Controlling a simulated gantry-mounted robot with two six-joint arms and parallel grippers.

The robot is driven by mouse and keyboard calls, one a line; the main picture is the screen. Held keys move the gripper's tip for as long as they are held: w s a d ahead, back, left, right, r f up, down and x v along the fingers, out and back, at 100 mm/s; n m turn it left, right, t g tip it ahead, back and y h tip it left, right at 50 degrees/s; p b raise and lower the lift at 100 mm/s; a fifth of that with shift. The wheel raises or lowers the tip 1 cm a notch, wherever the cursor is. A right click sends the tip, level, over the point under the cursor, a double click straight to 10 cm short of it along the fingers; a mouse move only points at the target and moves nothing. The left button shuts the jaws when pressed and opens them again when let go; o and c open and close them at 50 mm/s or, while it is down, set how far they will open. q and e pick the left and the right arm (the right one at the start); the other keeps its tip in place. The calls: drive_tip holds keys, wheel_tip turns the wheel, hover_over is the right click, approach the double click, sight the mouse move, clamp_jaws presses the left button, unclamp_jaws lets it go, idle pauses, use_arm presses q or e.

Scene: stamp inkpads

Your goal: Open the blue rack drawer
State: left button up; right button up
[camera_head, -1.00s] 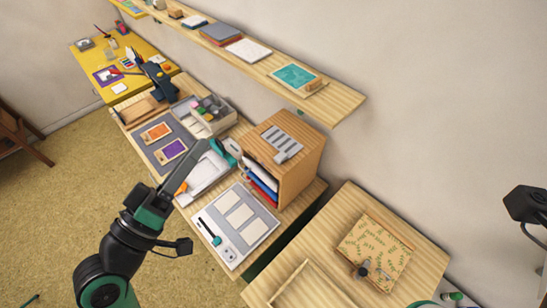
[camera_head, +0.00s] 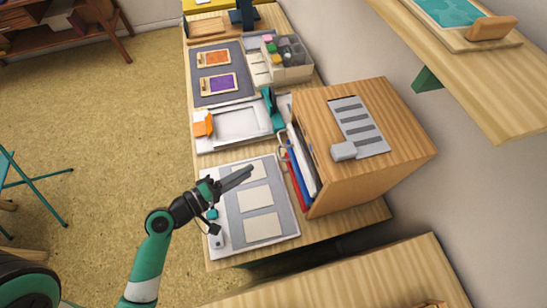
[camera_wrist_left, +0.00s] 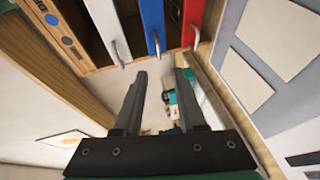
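The wooden rack (camera_head: 375,165) stands on the table, with white, blue and red drawer fronts on its left side. The blue drawer (camera_wrist_left: 151,14) shows in the left wrist view between the white drawer (camera_wrist_left: 103,22) and the red drawer (camera_wrist_left: 191,14). Each front has a metal handle; the blue drawer's handle (camera_wrist_left: 157,43) is just beyond my fingertips. In the head view the blue drawer (camera_head: 298,172) is a thin strip. My left gripper (camera_wrist_left: 160,78) is open and empty, facing the fronts without touching them. In the head view the left gripper (camera_head: 245,174) is over the grey board. My right gripper is out of view.
A grey board with pale cards (camera_head: 257,197) lies in front of the rack. A white tray (camera_head: 235,128), a teal stapler-like thing (camera_head: 271,108) and an orange object (camera_head: 202,124) are behind it. A grey slotted plate (camera_head: 358,128) lies on the rack. A shelf (camera_head: 480,80) overhangs at right.

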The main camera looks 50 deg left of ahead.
use_arm(q)
drive_tip(key=x, duration=1)
drive_tip(key=shift+w+b, duration=0.25)
drive_tip(key=shift+b, duration=0.1)
drive_tip(key=shift+c, duration=0.2)
clamp_jaws()
idle(0.5)
